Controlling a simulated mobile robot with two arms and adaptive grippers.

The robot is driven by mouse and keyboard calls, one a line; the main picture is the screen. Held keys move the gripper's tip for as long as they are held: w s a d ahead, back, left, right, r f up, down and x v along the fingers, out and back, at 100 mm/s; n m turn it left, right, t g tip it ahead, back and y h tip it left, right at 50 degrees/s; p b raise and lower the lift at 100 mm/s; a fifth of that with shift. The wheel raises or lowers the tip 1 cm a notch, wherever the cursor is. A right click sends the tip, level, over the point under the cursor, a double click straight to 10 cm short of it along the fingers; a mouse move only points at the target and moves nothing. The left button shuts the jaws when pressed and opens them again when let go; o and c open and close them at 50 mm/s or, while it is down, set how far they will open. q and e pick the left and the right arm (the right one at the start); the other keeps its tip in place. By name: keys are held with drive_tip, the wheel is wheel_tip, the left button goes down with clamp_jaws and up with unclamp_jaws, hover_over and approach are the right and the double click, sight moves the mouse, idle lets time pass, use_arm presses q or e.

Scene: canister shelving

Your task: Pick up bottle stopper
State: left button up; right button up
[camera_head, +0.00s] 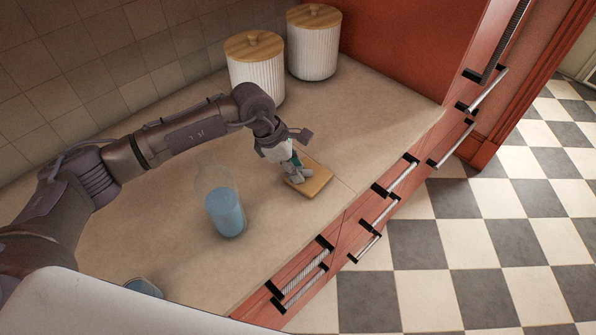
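My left gripper (297,172) reaches down over a small square wooden board (318,184) on the counter. Its fingertips are at or just above the board, and I cannot tell if they touch it. The fingers look close together, but whether they hold anything is not clear. I cannot make out a separate bottle stopper; it may be hidden by the fingers. A clear bottle (225,210) with blue liquid stands on the counter left of the board, with no stopper seen in its top. My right gripper is not in view.
Two white ribbed canisters with wooden lids, one nearer (256,75) and one farther (314,45), stand at the back by the tiled wall. Another blue item (143,287) is partly hidden at the lower left. The counter (375,110) is clear to the right. Drawer handles line its front.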

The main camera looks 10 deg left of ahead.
use_arm(q)
drive_tip(key=shift+c, duration=0.9)
drive_tip(key=shift+r, duration=0.15)
